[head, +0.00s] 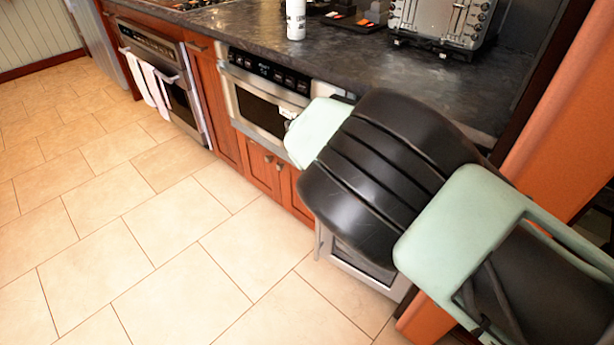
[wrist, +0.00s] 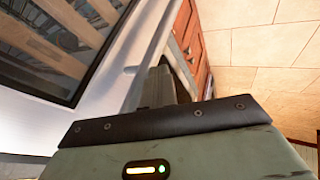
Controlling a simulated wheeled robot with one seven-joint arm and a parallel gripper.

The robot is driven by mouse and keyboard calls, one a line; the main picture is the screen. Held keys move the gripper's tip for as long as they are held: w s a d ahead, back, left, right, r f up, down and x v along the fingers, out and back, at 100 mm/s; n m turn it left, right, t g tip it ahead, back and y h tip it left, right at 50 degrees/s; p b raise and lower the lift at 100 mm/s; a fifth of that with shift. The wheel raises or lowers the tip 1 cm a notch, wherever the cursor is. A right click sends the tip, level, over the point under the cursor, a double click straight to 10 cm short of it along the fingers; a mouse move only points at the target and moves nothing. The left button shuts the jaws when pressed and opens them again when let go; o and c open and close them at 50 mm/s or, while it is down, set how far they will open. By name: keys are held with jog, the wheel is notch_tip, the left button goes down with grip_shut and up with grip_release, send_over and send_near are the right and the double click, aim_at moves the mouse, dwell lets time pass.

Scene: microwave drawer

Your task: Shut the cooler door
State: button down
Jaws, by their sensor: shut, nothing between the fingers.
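The cooler door (head: 352,262) is under the counter at the lower right in the head view. It has a pale metal frame and dark glass, and my arm covers most of it. In the wrist view the door's frame (wrist: 105,72) and dark glass, with wooden slats behind it, fill the left side. A long metal handle (wrist: 152,37) runs along its edge. My gripper (wrist: 163,84) is shut and empty, close to the handle side of the door; I cannot tell whether it touches. Its fingers are hidden in the head view. How far the door stands open is unclear.
Red wooden cabinets (head: 262,165) and a built-in microwave (head: 262,100) adjoin the cooler on the left. An oven (head: 175,85) with towels is farther left. The dark counter (head: 345,55) holds a toaster (head: 440,20) and a white bottle (head: 296,18). The tiled floor (head: 150,230) is clear.

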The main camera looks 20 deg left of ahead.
jog(key=w, duration=0.2)
jog(key=w+b, duration=0.2)
jog(key=w, duration=0.1)
jog(key=shift+w+d+f, duration=0.1)
jog(key=shift+w+d, duration=0.2)
jog(key=shift+d, duration=0.1)
jog(key=shift+w+d+r, duration=0.15)
jog(key=shift+w+r, duration=0.05)
jog(key=shift+w, duration=0.15)
